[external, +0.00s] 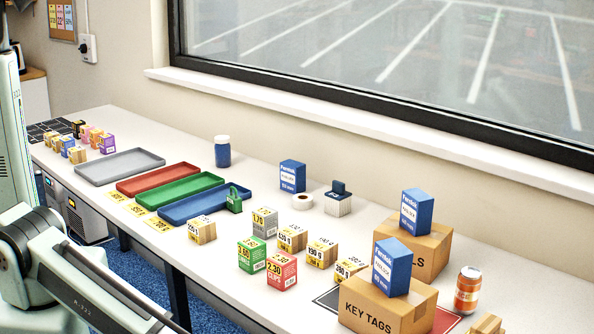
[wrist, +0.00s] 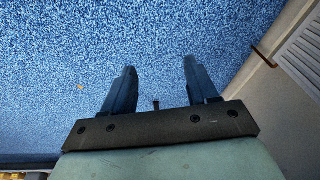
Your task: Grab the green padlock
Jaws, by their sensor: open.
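The green padlock (external: 235,200) stands on the white counter in the external view, touching or very close to the right end of the blue tray (external: 192,212). Its shackle points up. My gripper (wrist: 159,82) shows in the wrist view with its two dark fingers apart and nothing between them. It hangs over blue carpet, away from the counter top. In the external view my arm is at the lower left and the gripper itself is out of frame. The padlock does not show in the wrist view.
Red, green and grey trays lie left of the padlock. A small carton (external: 202,230) stands in front of it. Several cartons (external: 265,222) stand to its right. A blue jar (external: 222,151) and a white tape roll (external: 302,202) stand behind. Larger boxes (external: 385,305) fill the right.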

